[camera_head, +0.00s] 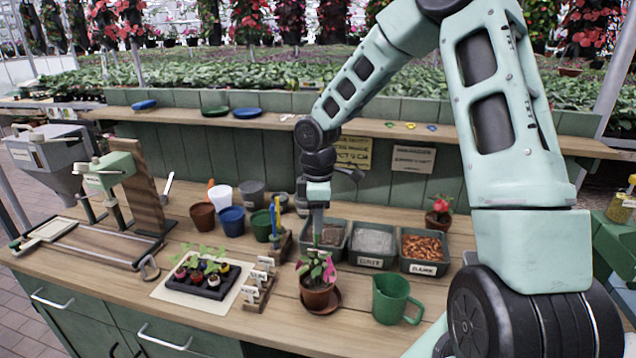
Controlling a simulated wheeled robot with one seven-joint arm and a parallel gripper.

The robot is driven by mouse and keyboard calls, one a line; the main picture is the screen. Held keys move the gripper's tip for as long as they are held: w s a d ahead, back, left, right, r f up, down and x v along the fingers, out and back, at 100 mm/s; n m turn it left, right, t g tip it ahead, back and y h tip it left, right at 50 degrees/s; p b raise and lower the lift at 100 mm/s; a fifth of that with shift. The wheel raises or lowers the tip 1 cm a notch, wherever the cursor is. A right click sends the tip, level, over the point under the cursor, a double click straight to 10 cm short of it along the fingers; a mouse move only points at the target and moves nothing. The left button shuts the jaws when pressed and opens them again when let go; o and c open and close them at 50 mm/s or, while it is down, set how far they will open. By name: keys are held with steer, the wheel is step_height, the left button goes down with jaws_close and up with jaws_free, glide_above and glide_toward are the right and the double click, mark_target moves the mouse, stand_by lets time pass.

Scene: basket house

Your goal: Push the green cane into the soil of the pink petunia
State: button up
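The pink petunia (329,271) grows in a terracotta pot (317,296) on the bench, with a brown saucer (333,302) showing beside its base. My gripper (318,243) points straight down, in line with the plant's top in the picture. Its fingers look narrow and close together, but they are too small to tell whether they are shut or hold a cane. Thin upright canes, one greenish (278,216), stand in a small wooden holder (281,243) left of my gripper. Leaves and blooms hide most of the petunia's soil.
Bins of soil (331,236), grit (373,242) and bark (424,246) stand behind the petunia. A green jug (391,299) is to its right, a label rack (262,282) and seedling tray (206,279) to its left. Several pots stand behind the tray.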

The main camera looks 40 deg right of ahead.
step_height(320, 180, up, 11)
steer(key=b, duration=0.1)
stand_by(0.7)
steer(key=s+a+f+b, duration=0.15)
steer(key=s+a, duration=0.25)
steer(key=a, duration=0.7)
steer(key=s+a+f+m+b, duration=0.1)
steer(key=s+a+f, duration=0.2)
steer(key=s+a, duration=0.4)
steer(key=s+a+f+m+b, duration=0.1)
steer(key=s+a+f, duration=0.3)
steer(key=s+a, duration=0.4)
steer(key=s+b, duration=0.1)
steer(key=s, duration=0.6)
steer(key=shift+s+a+f+m+y, duration=0.15)
steer(key=shift+a+f+m+y, duration=0.15)
steer(key=shift+m, duration=0.1)
